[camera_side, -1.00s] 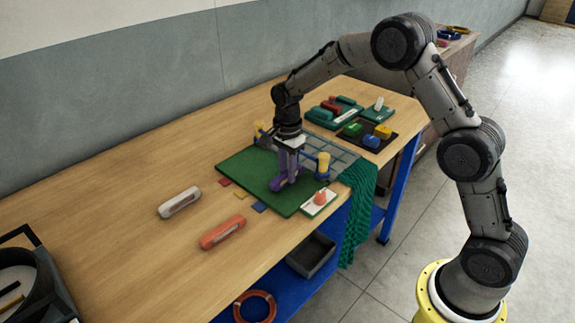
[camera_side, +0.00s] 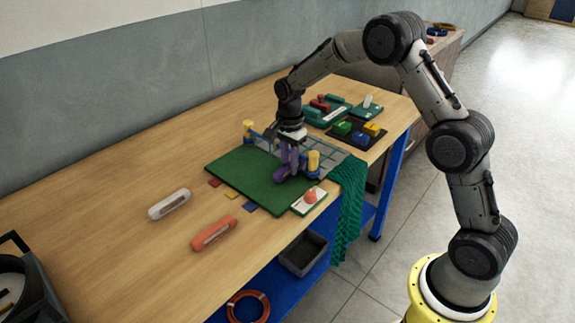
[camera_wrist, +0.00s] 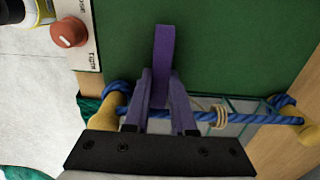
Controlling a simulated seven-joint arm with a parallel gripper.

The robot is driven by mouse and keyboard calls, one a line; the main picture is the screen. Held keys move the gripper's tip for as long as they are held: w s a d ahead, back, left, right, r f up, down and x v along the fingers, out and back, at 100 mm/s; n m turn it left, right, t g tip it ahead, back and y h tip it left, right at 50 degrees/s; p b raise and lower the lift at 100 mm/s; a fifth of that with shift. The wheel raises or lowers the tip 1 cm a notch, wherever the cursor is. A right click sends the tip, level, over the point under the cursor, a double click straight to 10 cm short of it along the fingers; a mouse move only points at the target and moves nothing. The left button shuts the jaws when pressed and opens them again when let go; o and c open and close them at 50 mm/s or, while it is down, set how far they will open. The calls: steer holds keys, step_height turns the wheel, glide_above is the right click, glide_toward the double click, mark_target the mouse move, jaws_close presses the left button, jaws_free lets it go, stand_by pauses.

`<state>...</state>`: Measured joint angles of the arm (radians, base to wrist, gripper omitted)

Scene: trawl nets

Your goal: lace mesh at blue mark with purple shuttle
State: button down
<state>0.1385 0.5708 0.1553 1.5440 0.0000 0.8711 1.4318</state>
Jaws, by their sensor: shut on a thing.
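My gripper (camera_wrist: 160,92) is shut on the purple shuttle (camera_wrist: 162,50). The shuttle points out from between the fingers over the green mat. In the side view the gripper (camera_side: 289,160) is upright, close to the blue rope (camera_wrist: 170,113) strung between two yellow posts (camera_side: 313,161). The rope passes across the fingers in the wrist view; contact is unclear. The grey mesh (camera_side: 329,155) lies behind the rope. A pale cord loop (camera_wrist: 217,117) wraps the rope. A blue square (camera_side: 249,207) lies at the mat's front edge; I cannot make out a blue mark on the mesh.
The green mat (camera_side: 238,172) is mostly bare. White (camera_side: 169,204) and orange (camera_side: 214,233) shuttles lie in front. A red knob (camera_side: 310,196) on a white panel stands at the mat's right corner. Green netting (camera_side: 348,195) hangs off the edge. Trays with coloured blocks (camera_side: 356,133) stand behind.

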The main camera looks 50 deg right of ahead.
mark_target(289, 165)
steer(key=c, duration=0.7)
jaws_free()
steer(key=shift+o, duration=0.2)
steer(key=shift+r, duration=0.1)
step_height(289, 165, up, 14)
steer(key=shift+f, duration=0.2)
